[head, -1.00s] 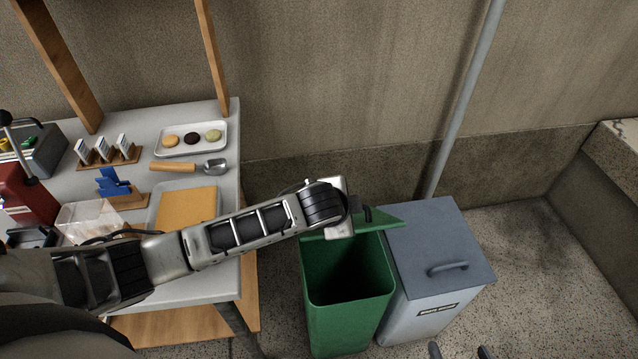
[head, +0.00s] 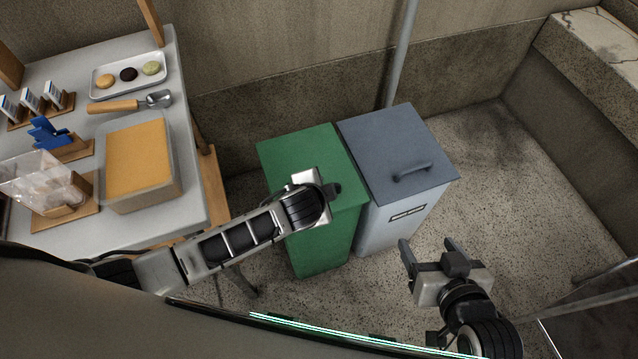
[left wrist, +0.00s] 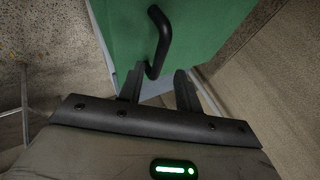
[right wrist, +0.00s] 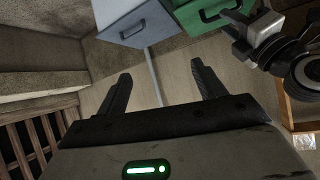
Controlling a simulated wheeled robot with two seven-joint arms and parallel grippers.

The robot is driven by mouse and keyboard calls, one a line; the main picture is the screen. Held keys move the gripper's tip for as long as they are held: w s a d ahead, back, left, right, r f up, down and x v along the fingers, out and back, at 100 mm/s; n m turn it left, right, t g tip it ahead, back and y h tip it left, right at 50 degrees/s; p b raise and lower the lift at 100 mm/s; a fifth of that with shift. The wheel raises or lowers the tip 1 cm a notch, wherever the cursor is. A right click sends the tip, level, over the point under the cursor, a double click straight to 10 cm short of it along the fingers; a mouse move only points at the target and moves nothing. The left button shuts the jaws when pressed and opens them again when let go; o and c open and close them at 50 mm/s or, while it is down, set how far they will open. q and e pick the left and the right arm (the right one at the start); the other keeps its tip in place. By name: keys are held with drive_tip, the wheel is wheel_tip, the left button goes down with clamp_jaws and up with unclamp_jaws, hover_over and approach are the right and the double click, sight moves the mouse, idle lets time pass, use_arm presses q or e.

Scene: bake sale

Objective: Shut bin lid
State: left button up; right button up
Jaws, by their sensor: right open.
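The green bin (head: 325,240) stands on the floor beside the table, and its green lid (head: 300,152) lies flat over the top with no opening showing. My left gripper (head: 334,188) is over the lid in the head view. In the left wrist view the lid's black handle (left wrist: 162,35) reaches down towards the fingers of my left gripper (left wrist: 158,80), which stand apart. I cannot tell whether they touch the handle. My right gripper (head: 431,246) is open and empty above the floor, in front of the grey bin; its spread fingers also show in the right wrist view (right wrist: 162,78).
A grey bin (head: 390,150) with a shut lid stands close against the green bin's right side. The table (head: 165,225) on the left carries a cake tray, macarons, a scoop and a clear box. Open floor (head: 520,220) lies to the right.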

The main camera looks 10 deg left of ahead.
use_arm(q)
drive_tip(key=p+v, duration=0.3)
drive_tip(key=v, duration=1.3)
use_arm(e)
drive_tip(key=shift+d+r, duration=0.3)
drive_tip(key=shift+r, duration=0.2)
use_arm(q)
drive_tip(key=shift+w, duration=0.1)
use_arm(e)
drive_tip(key=shift+s+a, duration=0.1)
drive_tip(key=shift+s, duration=0.05)
